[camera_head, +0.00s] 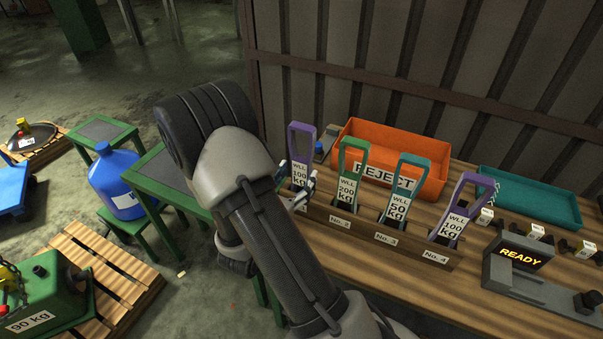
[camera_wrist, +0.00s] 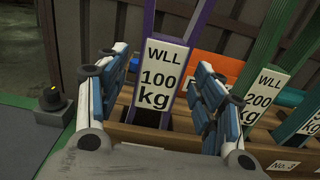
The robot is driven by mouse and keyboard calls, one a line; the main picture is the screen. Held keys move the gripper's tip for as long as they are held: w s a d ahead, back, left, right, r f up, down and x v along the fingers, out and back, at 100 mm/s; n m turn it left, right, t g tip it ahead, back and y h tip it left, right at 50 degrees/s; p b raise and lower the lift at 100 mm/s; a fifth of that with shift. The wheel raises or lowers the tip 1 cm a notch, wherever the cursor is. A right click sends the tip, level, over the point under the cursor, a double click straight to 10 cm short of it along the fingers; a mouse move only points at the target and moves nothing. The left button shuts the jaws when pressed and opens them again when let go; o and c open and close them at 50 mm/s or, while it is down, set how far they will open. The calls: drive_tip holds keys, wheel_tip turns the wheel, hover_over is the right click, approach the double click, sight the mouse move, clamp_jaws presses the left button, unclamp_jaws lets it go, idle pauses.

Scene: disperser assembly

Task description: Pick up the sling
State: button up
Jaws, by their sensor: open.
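Several slings stand in a wooden rack (camera_head: 375,233) on the bench. The leftmost is a purple sling (camera_head: 302,141) tagged WLL 100 kg. In the wrist view this purple sling (camera_wrist: 160,75) stands upright between the fingers of my open gripper (camera_wrist: 160,110), with a gap on either side. In the head view my gripper (camera_head: 298,185) is around the purple sling's tag, partly hidden by my arm. To its right stand a green sling (camera_head: 352,158) tagged 200 kg, a teal sling (camera_head: 407,174) tagged 50 kg and a second purple sling (camera_head: 463,196) tagged 100 kg, leaning right.
An orange REJECT bin (camera_head: 400,140) stands behind the rack, with a teal tray (camera_head: 540,203) to its right. A device reading READY (camera_head: 525,257) is at front right. The neighbouring green sling (camera_wrist: 262,90) is close to my right finger. A corrugated wall bounds the back.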

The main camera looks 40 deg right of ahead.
sight(299, 173)
drive_tip(key=x, duration=0.3)
drive_tip(key=shift+d+b, duration=0.25)
drive_tip(key=shift+b, duration=0.1)
clamp_jaws()
idle(0.5)
